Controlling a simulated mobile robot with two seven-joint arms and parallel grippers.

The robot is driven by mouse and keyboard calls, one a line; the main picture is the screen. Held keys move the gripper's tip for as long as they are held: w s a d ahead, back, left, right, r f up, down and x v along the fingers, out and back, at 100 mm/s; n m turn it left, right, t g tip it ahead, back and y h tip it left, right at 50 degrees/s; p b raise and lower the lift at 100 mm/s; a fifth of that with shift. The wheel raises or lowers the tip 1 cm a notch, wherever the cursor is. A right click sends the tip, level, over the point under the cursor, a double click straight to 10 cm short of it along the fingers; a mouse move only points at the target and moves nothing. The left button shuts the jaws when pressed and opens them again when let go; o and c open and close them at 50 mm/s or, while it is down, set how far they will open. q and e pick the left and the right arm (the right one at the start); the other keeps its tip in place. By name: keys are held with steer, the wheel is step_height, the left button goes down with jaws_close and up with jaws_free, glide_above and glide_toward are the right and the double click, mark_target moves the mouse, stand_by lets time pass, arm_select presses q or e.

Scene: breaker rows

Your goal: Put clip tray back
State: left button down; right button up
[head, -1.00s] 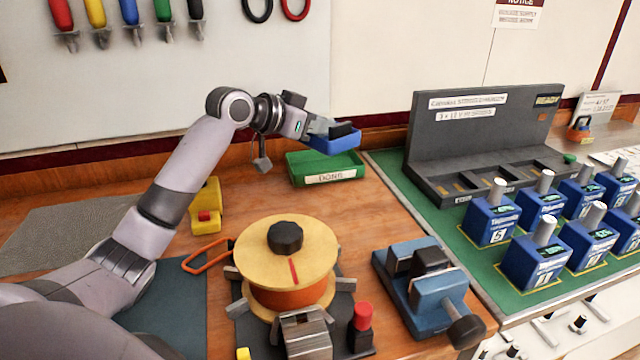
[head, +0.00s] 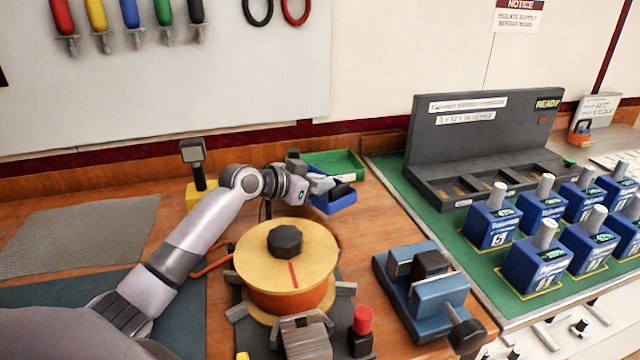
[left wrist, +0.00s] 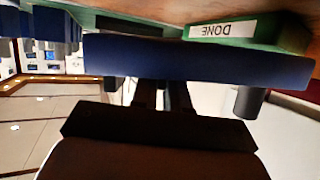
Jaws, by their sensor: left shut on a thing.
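The clip tray is the small blue tray (head: 333,204) in my left gripper (head: 326,189). The gripper is shut on the tray's edge. In the head view the tray hangs just in front of the green DONE tray (head: 340,161) and hides part of its front. In the left wrist view the blue tray (left wrist: 200,60) spans the picture as a dark blue wall, with the green tray's DONE label (left wrist: 223,29) close beyond it. I cannot tell whether the blue tray touches the bench. My right gripper is not in view.
A yellow cable spool (head: 290,255) stands in front of the left gripper, with a blue vise (head: 425,290) to its right. A grey rack (head: 490,150) and several blue breakers (head: 490,225) stand on the green mat at right.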

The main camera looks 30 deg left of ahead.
arm_select(q)
steer(key=shift+f+b, duration=0.35)
steer(key=shift+f, duration=0.15)
steer(key=c, duration=1.1)
jaws_free()
steer(key=shift+r, duration=0.25)
steer(key=shift+r+p, duration=0.55)
steer(key=shift+r, duration=0.05)
steer(key=shift+b+v, duration=0.75)
steer(key=shift+v, duration=5.15)
